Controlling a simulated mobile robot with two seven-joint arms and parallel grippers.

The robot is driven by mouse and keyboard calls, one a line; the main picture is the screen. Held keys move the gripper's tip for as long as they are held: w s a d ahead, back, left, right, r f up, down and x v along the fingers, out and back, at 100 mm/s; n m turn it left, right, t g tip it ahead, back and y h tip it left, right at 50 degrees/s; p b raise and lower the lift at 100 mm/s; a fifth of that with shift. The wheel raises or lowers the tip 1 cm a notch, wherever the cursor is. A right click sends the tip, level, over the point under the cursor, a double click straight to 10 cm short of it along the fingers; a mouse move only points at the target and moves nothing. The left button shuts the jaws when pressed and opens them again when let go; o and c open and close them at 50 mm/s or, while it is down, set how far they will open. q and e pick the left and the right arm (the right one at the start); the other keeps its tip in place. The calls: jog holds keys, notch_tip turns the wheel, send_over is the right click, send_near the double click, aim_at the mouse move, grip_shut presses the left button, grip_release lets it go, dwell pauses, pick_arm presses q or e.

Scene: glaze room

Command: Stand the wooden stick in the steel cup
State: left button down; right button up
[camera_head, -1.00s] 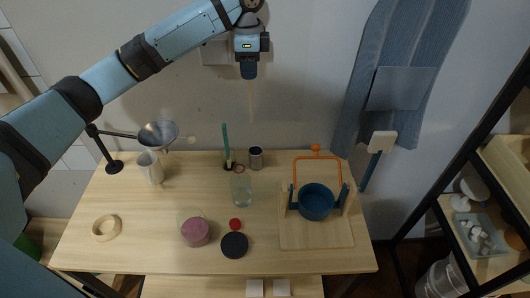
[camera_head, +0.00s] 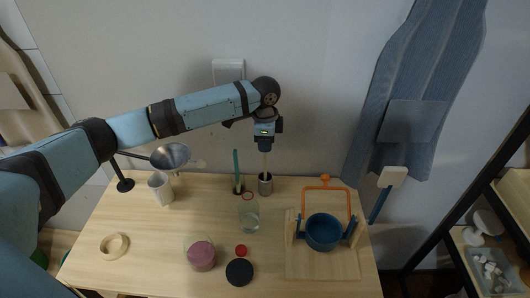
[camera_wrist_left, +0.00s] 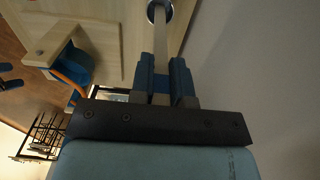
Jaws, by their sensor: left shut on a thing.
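My left gripper (camera_head: 265,149) points down and is shut on the upper part of the wooden stick (camera_head: 266,164). The stick is pale, thin and about upright. The steel cup (camera_head: 265,187) stands upright at the back of the table, right below the gripper. The stick's lower end meets the cup's mouth; how deep it reaches is hard to tell. In the left wrist view the stick (camera_wrist_left: 161,42) runs from between the fingers (camera_wrist_left: 161,75) to the opening of the cup (camera_wrist_left: 168,12). My right gripper is not in view.
A dark holder with a green tool (camera_head: 237,170) stands just left of the cup. A clear glass (camera_head: 249,217) is in front. A white mug (camera_head: 160,189) and funnel (camera_head: 170,157) are at left.

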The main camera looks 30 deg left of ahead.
aim_at(265, 154)
pick_arm(q)
notch_tip(265, 154, down, 4)
jog(key=shift+f, duration=0.15)
jog(key=shift+p, duration=0.3)
jog(key=c, duration=1.1)
grip_release()
jog(key=shift+f, duration=0.1)
notch_tip(265, 154, up, 11)
jog(key=shift+f+b, duration=0.1)
jog(key=shift+b, duration=0.8)
jog(key=shift+r, duration=0.8)
